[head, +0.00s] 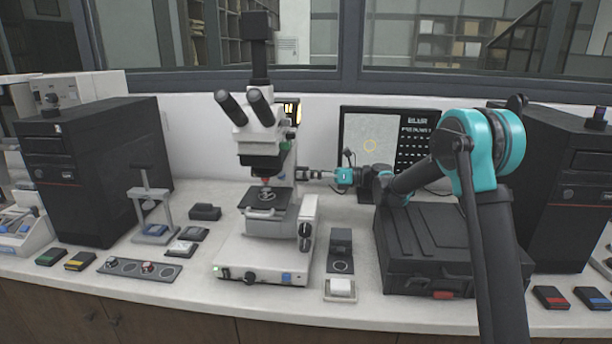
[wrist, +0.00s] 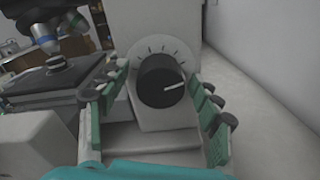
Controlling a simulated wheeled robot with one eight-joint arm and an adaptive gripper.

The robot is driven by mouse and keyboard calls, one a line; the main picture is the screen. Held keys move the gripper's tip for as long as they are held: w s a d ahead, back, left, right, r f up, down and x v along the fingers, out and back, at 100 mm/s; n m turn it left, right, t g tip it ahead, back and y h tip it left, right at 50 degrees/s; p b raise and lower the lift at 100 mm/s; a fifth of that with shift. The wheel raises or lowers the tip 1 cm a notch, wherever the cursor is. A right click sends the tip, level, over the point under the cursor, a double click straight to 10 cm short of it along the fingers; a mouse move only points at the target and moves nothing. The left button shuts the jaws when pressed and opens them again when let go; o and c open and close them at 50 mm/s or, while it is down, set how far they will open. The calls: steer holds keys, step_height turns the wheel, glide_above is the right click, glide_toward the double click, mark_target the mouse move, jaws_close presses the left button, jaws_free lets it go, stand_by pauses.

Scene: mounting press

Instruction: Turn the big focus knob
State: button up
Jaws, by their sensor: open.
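The microscope (head: 262,150) stands at the middle of the bench. In the wrist view, a big round black knob (wrist: 160,80) sits on its pale side, with a white pointer line toward the right and tick marks above. My gripper (head: 308,174) reaches in from the right at the microscope's side. In the wrist view my gripper (wrist: 162,92) is open, one green padded finger left of the knob and one right, with a gap on the right. I cannot tell whether the left finger touches. In the head view I cannot make out this knob beside my gripper.
A black case (head: 430,250) lies below my arm. A monitor (head: 385,140) stands behind it. A small device (head: 340,265) sits right of the microscope base. Black cabinets stand at left (head: 95,170) and right (head: 565,190). The microscope stage (wrist: 65,80) is left of my gripper.

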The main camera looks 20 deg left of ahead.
steer(key=v, duration=1.2)
stand_by(1.2)
